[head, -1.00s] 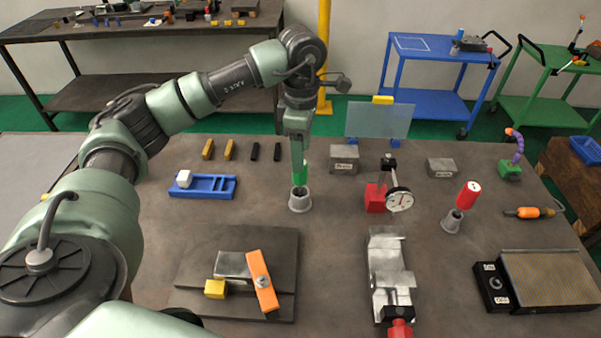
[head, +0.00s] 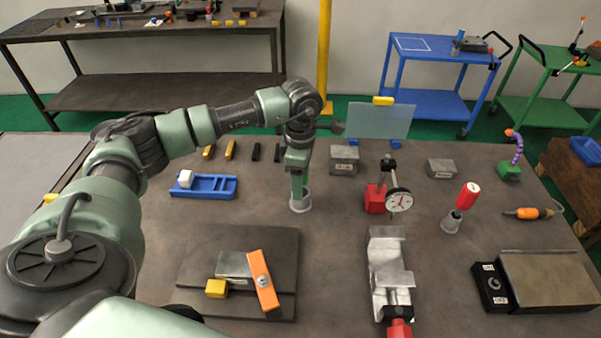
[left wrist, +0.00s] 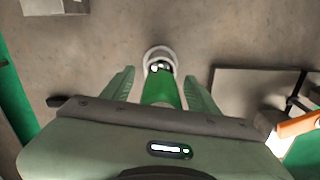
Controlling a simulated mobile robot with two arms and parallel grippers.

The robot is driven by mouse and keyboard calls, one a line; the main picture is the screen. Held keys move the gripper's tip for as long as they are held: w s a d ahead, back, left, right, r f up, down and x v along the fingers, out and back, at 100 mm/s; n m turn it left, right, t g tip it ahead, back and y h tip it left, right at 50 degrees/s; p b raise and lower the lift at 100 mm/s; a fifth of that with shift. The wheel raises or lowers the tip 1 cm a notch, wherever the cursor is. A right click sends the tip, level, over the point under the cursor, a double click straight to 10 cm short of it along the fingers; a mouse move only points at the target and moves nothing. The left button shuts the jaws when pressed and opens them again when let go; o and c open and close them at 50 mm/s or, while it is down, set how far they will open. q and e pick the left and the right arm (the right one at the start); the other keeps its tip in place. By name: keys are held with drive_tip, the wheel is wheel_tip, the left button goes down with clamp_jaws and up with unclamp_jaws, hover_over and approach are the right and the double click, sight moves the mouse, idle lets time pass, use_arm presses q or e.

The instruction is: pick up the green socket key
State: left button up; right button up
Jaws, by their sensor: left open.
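The green socket key (left wrist: 162,88) stands in a grey round holder (head: 300,205) near the middle of the table. In the left wrist view the holder's rim (left wrist: 147,55) shows around the key's far end. My left gripper (head: 299,183) points down over the holder, and in the head view it hides most of the key. In the left wrist view the open fingers of my left gripper (left wrist: 160,85) stand on both sides of the green key, with a gap on each side. My right gripper is not in view.
A dial gauge on a red base (head: 376,198) stands right of the holder. A red-handled key (head: 468,195) leans in another grey holder. A blue tray (head: 220,187) lies left, a dark plate with an orange bar (head: 262,280) in front, and a vise (head: 388,262) front right.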

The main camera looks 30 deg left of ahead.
use_arm(q)
drive_tip(key=shift+c, duration=1)
clamp_jaws()
